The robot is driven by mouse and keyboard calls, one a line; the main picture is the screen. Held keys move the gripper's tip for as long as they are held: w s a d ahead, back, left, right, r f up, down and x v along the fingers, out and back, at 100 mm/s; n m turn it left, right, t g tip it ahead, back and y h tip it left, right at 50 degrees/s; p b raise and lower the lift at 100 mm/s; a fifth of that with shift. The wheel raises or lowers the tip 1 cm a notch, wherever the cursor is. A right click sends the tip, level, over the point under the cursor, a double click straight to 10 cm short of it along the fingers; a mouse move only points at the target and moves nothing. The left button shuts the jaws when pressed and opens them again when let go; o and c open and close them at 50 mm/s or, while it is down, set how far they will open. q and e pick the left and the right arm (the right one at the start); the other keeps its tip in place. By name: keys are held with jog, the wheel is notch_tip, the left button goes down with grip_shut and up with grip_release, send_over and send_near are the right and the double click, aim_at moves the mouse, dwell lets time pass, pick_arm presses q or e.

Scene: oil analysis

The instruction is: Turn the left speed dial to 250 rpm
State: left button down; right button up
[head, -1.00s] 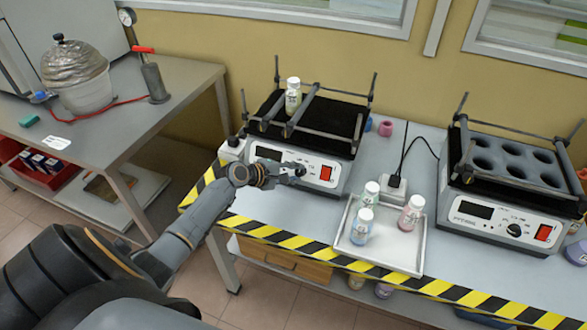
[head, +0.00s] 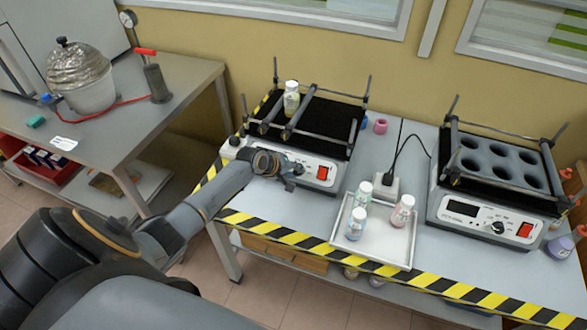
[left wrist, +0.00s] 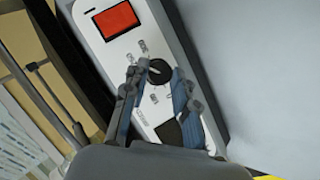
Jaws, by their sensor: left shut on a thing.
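The left shaker (head: 308,163) has a white front panel with a red switch (head: 322,173) and a black platform on top. Its speed dial (left wrist: 158,71) is a round black knob, seen in the left wrist view between my fingers. In the head view my gripper hides the dial. My left gripper (head: 292,178) is at the panel, shut on the dial with one finger on each side. The dial's setting and the shaker's display cannot be read. My right gripper is not in view.
A capped bottle (head: 291,98) stands between the left shaker's bars. A white tray (head: 384,244) with three bottles sits in front, to the right. A second shaker (head: 470,208) with round wells stands farther right. Striped tape (head: 290,236) marks the table's front edge.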

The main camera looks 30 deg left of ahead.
pick_arm(q)
jog(key=shift+d+f, duration=0.1)
dwell(0.4)
jog(key=c, duration=1.1)
grip_release()
jog(key=shift+o, duration=0.2)
jog(key=v, duration=1.2)
